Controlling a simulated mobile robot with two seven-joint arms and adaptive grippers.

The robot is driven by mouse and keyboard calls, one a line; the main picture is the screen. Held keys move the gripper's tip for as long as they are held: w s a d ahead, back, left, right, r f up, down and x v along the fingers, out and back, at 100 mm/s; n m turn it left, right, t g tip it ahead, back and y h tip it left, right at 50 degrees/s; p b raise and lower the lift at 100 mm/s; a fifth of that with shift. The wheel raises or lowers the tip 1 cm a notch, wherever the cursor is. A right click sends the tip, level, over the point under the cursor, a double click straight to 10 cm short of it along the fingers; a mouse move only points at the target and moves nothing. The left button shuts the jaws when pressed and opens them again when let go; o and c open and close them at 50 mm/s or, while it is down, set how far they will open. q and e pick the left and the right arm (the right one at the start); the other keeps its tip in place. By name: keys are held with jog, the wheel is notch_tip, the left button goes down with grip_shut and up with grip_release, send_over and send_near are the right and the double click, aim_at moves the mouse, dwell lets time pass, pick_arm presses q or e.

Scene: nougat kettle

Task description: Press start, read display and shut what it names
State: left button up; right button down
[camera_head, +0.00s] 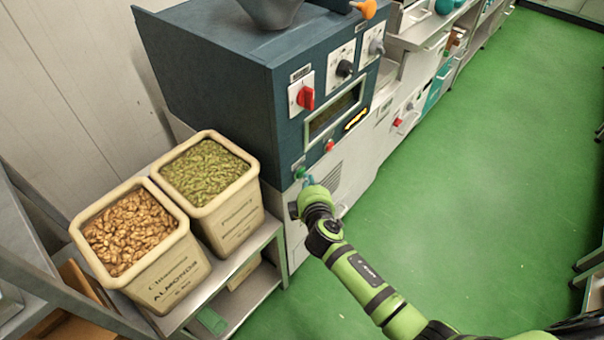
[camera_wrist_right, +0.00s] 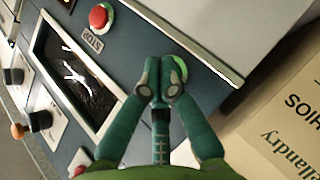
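A dark blue machine (camera_head: 220,75) has a front panel with a display (camera_head: 335,110), which also shows in the wrist view (camera_wrist_right: 75,78). The display looks dark, and I read no words on it. Below it are a red stop button (camera_head: 329,145), also in the wrist view (camera_wrist_right: 99,17), and a green button (camera_head: 300,172), half covered by my fingers in the wrist view (camera_wrist_right: 181,69). My right gripper (camera_wrist_right: 158,88) is shut with its fingertips together, at the green button; I cannot tell if they touch. It also shows in the head view (camera_head: 308,182). My left gripper is not in view.
The panel has a red rotary switch (camera_head: 305,97), a black knob (camera_head: 345,69) and a grey knob (camera_head: 376,47). A nut bin (camera_head: 175,270) and a green-filled bin (camera_head: 235,215) stand on a shelf at the left. Green floor (camera_head: 460,190) at the right is clear.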

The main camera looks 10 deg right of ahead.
jog(key=shift+w+a, duration=0.3)
dwell(0.8)
dwell(0.3)
jog(key=shift+s+d, duration=0.55)
jog(key=shift+s, duration=0.1)
jog(key=s+d+p, duration=0.1)
jog(key=s, duration=0.1)
jog(key=s+d, duration=0.2)
jog(key=shift+p, duration=0.4)
dwell(0.6)
